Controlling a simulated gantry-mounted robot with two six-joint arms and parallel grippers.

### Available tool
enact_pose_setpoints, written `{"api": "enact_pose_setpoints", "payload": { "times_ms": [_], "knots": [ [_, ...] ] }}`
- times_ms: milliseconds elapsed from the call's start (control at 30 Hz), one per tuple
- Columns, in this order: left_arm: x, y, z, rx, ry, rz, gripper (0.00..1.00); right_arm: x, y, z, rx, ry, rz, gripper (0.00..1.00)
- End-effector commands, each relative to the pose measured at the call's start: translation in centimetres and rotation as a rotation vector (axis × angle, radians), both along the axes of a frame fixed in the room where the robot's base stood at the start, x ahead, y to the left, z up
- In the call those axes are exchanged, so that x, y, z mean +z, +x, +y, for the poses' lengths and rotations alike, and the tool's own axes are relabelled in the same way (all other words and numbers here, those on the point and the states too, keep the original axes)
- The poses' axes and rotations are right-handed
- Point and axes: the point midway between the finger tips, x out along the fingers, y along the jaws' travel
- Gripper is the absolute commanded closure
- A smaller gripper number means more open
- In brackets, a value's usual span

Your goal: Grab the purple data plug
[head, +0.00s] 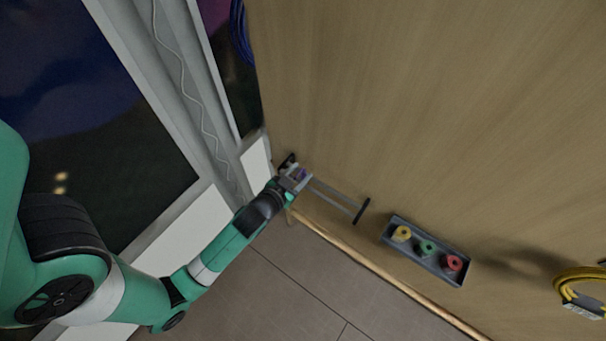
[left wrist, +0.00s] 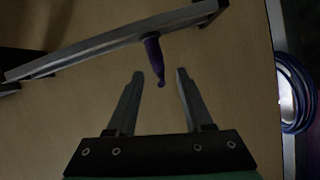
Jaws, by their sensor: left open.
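The purple data plug (left wrist: 154,58) sticks out from a grey metal rail (left wrist: 110,42) in the left wrist view. Its tip points down between the two fingertips of my left gripper (left wrist: 160,76). The gripper is open, with a gap on each side of the plug in that view. In the head view my left gripper (head: 293,180) is at the left end of the rail (head: 335,197). Only a small purple patch of the plug (head: 301,174) shows there, partly hidden by the gripper. My right gripper is in neither view.
A grey tray (head: 391,239) with yellow, green and red rolls lies right of the rail on the wooden surface (head: 430,110). A yellow cable coil (head: 580,274) is at the far right. A blue cable coil (left wrist: 296,93) is at the right in the left wrist view.

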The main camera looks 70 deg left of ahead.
Motion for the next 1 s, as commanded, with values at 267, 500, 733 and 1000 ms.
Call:
{"api": "enact_pose_setpoints", "payload": {
  "times_ms": [267, 500, 733, 1000],
  "knots": [
    [-0.8, 2.4, 1.7, 0.002, 0.001, -0.001, 0.49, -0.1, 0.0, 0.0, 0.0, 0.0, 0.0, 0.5],
    [-1.7, 4.0, 2.9, 0.002, 0.001, -0.001, 0.49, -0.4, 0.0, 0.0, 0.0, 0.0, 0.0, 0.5],
    [-1.7, 4.0, 2.8, 0.002, 0.001, -0.001, 0.63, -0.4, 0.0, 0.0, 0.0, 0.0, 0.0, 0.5],
    [-1.7, 4.0, 2.8, 0.001, 0.001, -0.001, 1.0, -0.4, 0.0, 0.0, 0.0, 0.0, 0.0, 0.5]
  ]
}}
